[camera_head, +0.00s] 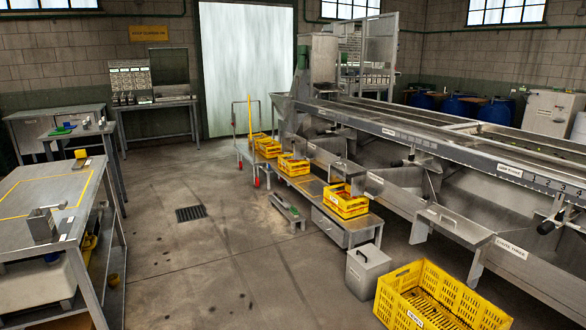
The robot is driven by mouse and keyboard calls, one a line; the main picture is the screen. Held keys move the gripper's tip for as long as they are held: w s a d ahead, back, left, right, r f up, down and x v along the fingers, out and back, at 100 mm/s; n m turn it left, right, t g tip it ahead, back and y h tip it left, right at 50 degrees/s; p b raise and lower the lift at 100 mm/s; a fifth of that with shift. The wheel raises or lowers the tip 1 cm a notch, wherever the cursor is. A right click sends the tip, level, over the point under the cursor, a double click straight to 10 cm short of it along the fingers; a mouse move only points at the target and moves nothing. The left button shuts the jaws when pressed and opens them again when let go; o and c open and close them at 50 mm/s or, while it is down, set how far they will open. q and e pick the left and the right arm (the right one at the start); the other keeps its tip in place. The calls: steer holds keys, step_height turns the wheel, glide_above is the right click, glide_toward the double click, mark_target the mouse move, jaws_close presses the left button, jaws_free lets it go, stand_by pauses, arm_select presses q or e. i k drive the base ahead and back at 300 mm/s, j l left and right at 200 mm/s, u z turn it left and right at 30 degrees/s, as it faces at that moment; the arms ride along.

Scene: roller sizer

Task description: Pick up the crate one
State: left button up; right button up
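Several yellow crates stand along the front of the long steel machine. The nearest is a large slatted yellow crate (385,303) at the bottom right, with a small white label whose text I cannot read. A second yellow crate (345,211) sits on the near end of a low steel bench. Another yellow crate (293,172) stands farther along that bench, with more yellow crates (268,151) behind it near the cart. I cannot tell which of them is crate one. Neither of my grippers is in view.
The steel sizer (450,150) fills the right side. A grey lidded box (367,270) stands beside the nearest crate. A steel table (40,195) with a yellow outline is at left. The concrete floor between is clear, with a dark drain grate (191,213).

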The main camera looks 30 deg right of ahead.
mark_target(293, 164)
steer(key=i+l+z, duration=0.1)
steer(key=i+z, duration=0.2)
steer(key=i, duration=0.35)
steer(key=i+z, duration=0.15)
steer(key=i, duration=4.4)
steer(key=i+j+z, duration=0.1)
steer(key=i+z, duration=0.2)
steer(key=i, duration=0.25)
steer(key=i+j+z, duration=0.25)
steer(key=i, duration=0.3)
steer(key=i+j+z, duration=0.3)
steer(key=i, duration=0.2)
